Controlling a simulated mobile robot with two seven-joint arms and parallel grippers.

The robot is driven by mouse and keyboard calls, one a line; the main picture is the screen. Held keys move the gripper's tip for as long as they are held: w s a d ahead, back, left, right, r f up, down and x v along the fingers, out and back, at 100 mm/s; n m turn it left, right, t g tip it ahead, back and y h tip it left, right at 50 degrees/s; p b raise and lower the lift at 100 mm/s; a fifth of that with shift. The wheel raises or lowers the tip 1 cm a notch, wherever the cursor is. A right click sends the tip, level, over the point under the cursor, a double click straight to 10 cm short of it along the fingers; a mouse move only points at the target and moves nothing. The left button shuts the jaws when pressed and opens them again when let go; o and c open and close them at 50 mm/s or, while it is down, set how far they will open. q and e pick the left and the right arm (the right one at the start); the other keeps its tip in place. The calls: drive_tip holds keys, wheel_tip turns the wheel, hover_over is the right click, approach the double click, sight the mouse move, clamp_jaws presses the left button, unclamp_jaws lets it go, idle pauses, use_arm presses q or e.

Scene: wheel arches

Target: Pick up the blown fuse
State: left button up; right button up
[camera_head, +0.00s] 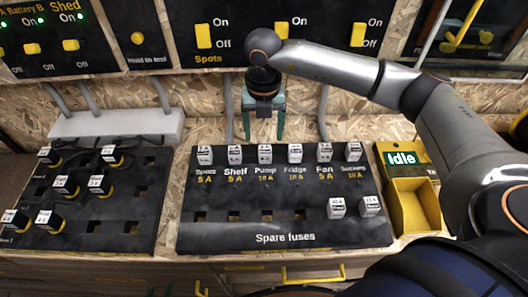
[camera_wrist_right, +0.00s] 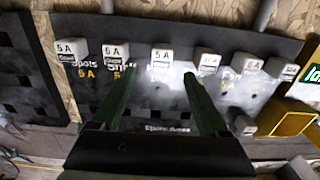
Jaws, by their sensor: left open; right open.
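A row of several white-capped fuses stands in the black fuse panel (camera_head: 285,220), labelled Spots (camera_head: 205,155), Shelf (camera_head: 235,155), Pump (camera_head: 265,154), Fridge (camera_head: 295,153), Fan (camera_head: 325,152) and Sockets (camera_head: 354,151). I cannot tell which is blown. Two spare fuses (camera_head: 336,208) (camera_head: 370,206) stand at the right of the Spare fuses row. My right gripper (camera_head: 264,128) points down, open and empty, just behind and above the Pump fuse. In the right wrist view, the Pump fuse (camera_wrist_right: 161,60) shows between its green fingers (camera_wrist_right: 160,78). My left gripper is not in view.
A yellow open bin (camera_head: 408,212) sits right of the panel, below a lit Idle display (camera_head: 402,158). A black board (camera_head: 95,205) with several plugs is at left. The switch panel (camera_head: 285,30) stands behind my right gripper. Empty spare slots show at the panel's front.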

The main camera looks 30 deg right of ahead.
sight(265, 149)
drive_tip(key=f, duration=0.7)
drive_tip(key=shift+w+d+f, duration=0.1)
drive_tip(key=shift+d+f, duration=0.1)
drive_tip(key=shift+f, duration=0.1)
drive_tip(key=shift+c, duration=0.2)
clamp_jaws()
